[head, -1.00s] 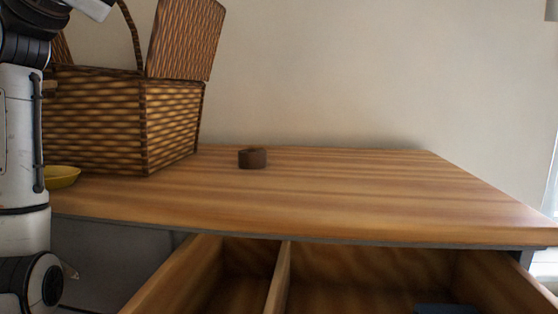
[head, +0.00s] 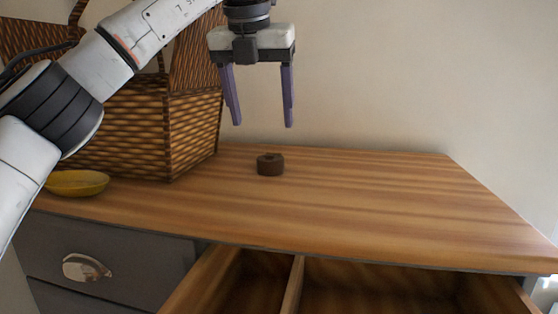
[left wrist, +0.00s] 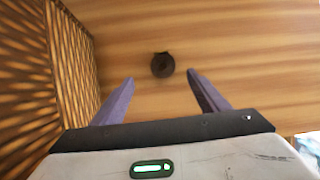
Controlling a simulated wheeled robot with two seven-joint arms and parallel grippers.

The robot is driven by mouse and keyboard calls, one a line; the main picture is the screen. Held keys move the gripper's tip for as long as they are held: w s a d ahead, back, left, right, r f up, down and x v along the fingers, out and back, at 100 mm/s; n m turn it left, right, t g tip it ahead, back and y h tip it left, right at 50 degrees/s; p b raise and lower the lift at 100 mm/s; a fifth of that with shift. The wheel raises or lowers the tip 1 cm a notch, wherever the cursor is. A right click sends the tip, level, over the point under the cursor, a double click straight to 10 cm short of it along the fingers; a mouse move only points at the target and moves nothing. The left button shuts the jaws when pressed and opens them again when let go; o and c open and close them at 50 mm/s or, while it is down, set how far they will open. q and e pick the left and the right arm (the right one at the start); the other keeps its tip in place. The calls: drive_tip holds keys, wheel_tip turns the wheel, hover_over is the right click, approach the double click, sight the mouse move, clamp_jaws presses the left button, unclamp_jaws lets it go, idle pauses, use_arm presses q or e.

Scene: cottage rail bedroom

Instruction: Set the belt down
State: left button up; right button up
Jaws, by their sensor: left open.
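The belt (head: 270,164) is a small dark brown coil resting on the wooden dresser top, right of the wicker basket. In the left wrist view the belt (left wrist: 162,65) lies on the wood, beyond and between the two fingertips. My left gripper (head: 262,125) is open and empty, pointing down above the belt with a clear gap. Its purple fingers also show in the left wrist view (left wrist: 160,77). My right gripper is not in view.
The wicker basket (head: 193,125) with its lid raised stands on the left of the dresser top (head: 390,195). A yellow bowl (head: 77,183) sits in front of it. An open divided drawer (head: 292,285) juts out below. The right of the top is clear.

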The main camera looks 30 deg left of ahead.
use_arm(q)
hover_over(269, 158)
drive_tip(key=s, duration=0.2)
wheel_tip(269, 158, down, 5)
drive_tip(key=shift+s+r, duration=0.1)
drive_tip(key=shift+r, duration=0.1)
drive_tip(key=x, duration=0.5)
drive_tip(key=shift+s+d+f, duration=0.15)
drive_tip(key=shift+d+f, duration=0.05)
drive_tip(key=shift+d, duration=0.2)
drive_tip(key=c, duration=1)
drive_tip(key=shift+c, duration=1.1)
drive_tip(key=shift+r, duration=0.15)
